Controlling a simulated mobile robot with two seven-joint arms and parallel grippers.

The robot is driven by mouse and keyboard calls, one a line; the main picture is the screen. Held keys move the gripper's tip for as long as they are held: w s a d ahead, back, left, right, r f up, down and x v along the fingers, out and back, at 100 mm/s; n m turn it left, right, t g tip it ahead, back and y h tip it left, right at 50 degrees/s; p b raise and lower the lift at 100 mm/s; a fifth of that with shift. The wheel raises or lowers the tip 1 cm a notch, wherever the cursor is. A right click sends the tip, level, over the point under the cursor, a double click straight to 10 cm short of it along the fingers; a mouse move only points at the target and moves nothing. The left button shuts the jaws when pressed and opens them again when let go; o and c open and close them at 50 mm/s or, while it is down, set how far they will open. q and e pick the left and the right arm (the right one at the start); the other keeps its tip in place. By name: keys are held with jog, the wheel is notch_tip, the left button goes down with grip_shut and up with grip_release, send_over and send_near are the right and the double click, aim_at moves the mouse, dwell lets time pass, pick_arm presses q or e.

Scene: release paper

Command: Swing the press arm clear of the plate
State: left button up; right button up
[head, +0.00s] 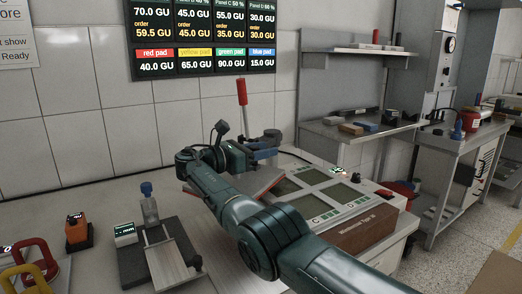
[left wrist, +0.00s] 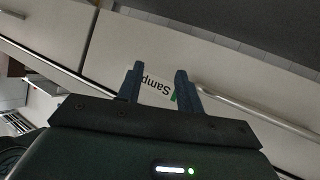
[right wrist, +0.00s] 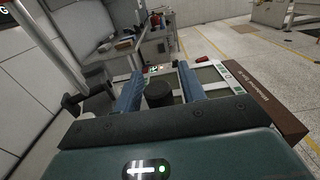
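In the head view a lever with a red grip (head: 241,92) stands upright behind my right gripper (head: 266,149); it appears to belong to the press. The press body and plate are partly hidden by my right arm; a flat red-edged piece (head: 268,184) shows beside the arm. In the right wrist view my right gripper (right wrist: 160,72) has its fingers apart, with a dark cylindrical knob (right wrist: 158,94) between them; I cannot tell whether they touch it. My left gripper (left wrist: 158,70) is open and empty, facing a pale cabinet front with a "Samp" label (left wrist: 157,87).
A panelled device (head: 325,195) with a brown front lies right of the press. A small clamp fixture (head: 165,252) and an orange block (head: 77,230) stand at left, with red and yellow rings (head: 35,262). A shelf (head: 360,50) hangs behind.

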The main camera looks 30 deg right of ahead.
jog(key=shift+o, duration=0.4)
jog(key=shift+r, duration=0.1)
notch_tip(320, 180, up, 10)
jog(key=p, duration=0.1)
jog(key=shift+c, duration=0.6)
